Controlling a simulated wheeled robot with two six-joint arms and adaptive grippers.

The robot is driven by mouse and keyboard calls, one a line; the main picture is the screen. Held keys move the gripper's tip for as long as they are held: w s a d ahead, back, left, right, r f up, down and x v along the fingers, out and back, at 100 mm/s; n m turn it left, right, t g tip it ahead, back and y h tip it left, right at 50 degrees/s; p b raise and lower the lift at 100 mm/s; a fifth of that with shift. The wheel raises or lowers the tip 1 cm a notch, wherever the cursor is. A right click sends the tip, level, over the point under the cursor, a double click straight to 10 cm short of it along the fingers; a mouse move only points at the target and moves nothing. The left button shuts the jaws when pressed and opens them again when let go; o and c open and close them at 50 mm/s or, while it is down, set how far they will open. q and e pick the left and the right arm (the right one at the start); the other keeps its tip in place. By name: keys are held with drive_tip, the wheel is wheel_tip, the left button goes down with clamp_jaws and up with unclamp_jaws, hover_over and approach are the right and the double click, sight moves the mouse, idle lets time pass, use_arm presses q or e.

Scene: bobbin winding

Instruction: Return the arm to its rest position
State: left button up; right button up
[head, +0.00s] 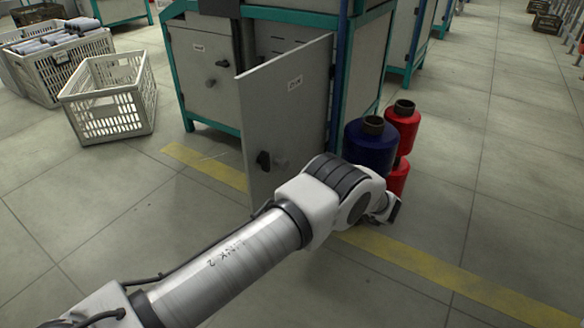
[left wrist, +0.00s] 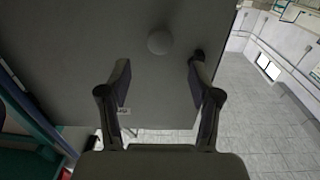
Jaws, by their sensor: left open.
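My left arm (head: 235,255) reaches in from the lower left of the head view, across the front of an open cabinet door (head: 285,110). Its far end is beside the lower part of the bobbin stack, and the fingers cannot be made out there. In the left wrist view my left gripper (left wrist: 157,72) is open with nothing between its fingers. The grey door panel (left wrist: 80,40) with a round knob (left wrist: 160,41) fills much of that view beyond the fingers. Whether a finger touches the door cannot be told. My right gripper is not in view.
A blue bobbin (head: 368,150) and red bobbins (head: 402,128) stand right by the arm's far end. The teal-framed machine (head: 200,75) is behind the door. An empty white crate (head: 110,95) and a filled crate (head: 62,68) stand at left.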

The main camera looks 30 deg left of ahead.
use_arm(q)
drive_tip(key=d, duration=0.3)
drive_tip(key=shift+s+d, duration=0.15)
